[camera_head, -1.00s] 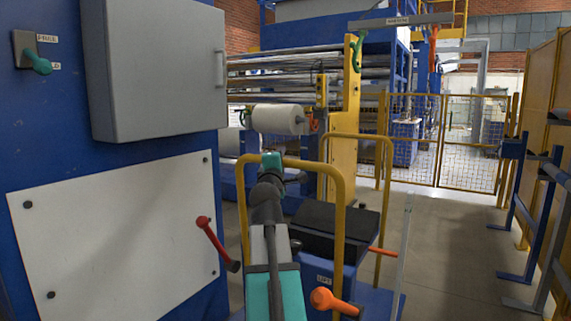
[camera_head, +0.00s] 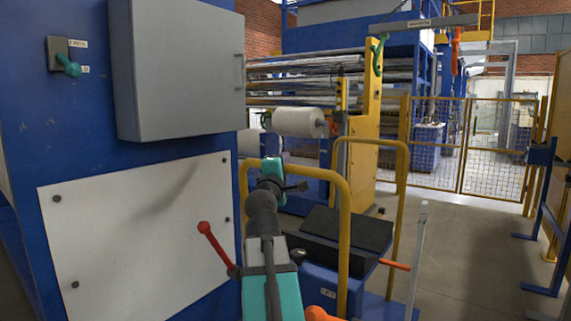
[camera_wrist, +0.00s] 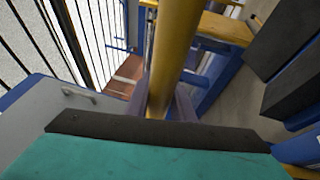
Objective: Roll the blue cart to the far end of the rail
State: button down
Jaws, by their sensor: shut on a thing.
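The blue cart (camera_head: 325,280) stands in front of me in the head view, with yellow tube hoops and a sloped black top (camera_head: 350,228). My gripper (camera_wrist: 162,104) is shut on the cart's yellow handle bar (camera_wrist: 172,55), which passes between its fingers in the wrist view. In the head view my gripper (camera_head: 293,186) is at the near yellow hoop (camera_head: 346,235), partly hidden by my wrist. The cart's lower part is cut off by the frame edge. I cannot make out the rail or its far end.
A blue machine wall with a grey cabinet (camera_head: 185,70) and white panel (camera_head: 140,225) is close on the left. A white film roll (camera_head: 298,122) hangs ahead. A yellow mesh fence (camera_head: 465,145) closes the back. Open floor (camera_head: 465,260) lies right of the cart.

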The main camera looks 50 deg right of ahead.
jog(key=shift+s+d, duration=0.1)
jog(key=c, duration=1.5)
grip_release()
jog(key=shift+c, duration=0.2)
